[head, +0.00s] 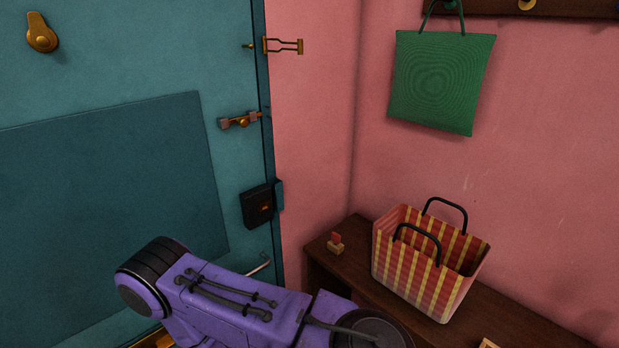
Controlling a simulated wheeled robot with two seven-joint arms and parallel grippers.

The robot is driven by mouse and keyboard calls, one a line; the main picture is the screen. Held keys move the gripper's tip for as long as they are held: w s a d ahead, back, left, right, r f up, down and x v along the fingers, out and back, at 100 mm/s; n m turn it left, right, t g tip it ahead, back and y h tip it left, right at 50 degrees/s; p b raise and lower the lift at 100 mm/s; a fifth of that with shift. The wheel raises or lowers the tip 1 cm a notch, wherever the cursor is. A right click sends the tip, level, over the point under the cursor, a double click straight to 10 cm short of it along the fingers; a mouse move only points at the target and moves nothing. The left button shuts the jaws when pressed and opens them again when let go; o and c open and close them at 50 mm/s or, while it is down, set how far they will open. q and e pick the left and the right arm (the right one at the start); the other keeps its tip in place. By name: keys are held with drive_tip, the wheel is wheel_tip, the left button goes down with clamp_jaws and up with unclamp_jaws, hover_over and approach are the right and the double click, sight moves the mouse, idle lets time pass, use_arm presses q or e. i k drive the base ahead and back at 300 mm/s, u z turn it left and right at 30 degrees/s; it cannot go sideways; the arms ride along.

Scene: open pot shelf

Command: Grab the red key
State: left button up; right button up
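One of my purple arms crosses the lower part of the head view, in front of the door and the shelf's left end. Neither gripper shows, so I cannot see whether they are open or shut.
A green bag (442,82) hangs above. The teal door (110,90) at left carries a black lock box (259,206) and brass latches.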

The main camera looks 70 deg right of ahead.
sight(335, 237)
drive_tip(key=i, duration=0.55)
drive_tip(key=z, duration=3.35)
drive_tip(key=i, duration=0.5)
drive_tip(key=u, duration=0.05)
